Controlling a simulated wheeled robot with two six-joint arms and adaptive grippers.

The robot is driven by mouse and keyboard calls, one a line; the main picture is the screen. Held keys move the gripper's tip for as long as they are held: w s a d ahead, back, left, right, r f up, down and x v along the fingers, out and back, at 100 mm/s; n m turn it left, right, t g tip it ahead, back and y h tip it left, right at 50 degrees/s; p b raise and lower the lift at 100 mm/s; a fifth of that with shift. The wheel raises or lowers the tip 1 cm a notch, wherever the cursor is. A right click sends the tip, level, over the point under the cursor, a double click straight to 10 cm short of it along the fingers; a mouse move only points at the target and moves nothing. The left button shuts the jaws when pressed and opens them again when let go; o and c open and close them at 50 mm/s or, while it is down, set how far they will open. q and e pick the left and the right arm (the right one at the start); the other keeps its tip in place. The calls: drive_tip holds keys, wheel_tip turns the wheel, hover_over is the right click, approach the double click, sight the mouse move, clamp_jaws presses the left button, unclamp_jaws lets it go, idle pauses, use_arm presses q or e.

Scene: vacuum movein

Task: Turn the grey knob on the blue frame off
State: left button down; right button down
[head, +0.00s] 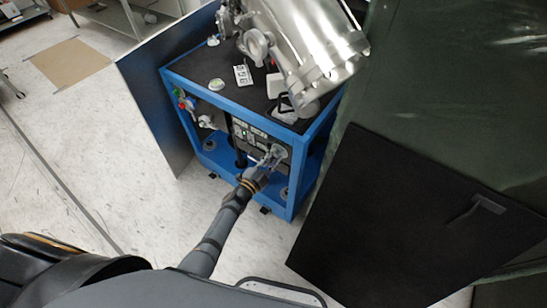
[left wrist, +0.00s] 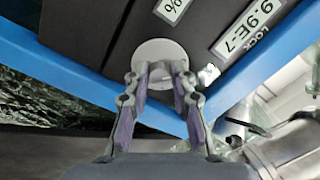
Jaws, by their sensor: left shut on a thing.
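The blue frame (head: 292,198) is a cart-like box with a dark top and a dark front panel (head: 250,133). A round light grey knob (left wrist: 160,48) sits on the dark panel near a blue frame bar (left wrist: 262,68) in the left wrist view. My left gripper (head: 271,157) reaches to the front panel. In the left wrist view, its two fingers (left wrist: 161,70) are on either side of the knob, shut on it. The fingers hide part of the knob, and its turn angle cannot be told. My right gripper is not in view.
A large shiny metal vessel (head: 305,45) stands on the frame's top. A thin upright panel (head: 155,95) is at its left, and a big black panel (head: 390,225) at the right. The pale floor (head: 110,150) at the left is mostly clear.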

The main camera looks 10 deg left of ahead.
use_arm(q)
drive_tip(key=c, duration=1.1)
unclamp_jaws()
drive_tip(key=shift+s, duration=0.1)
drive_tip(key=v, duration=1.2)
drive_tip(key=shift+f, duration=0.1)
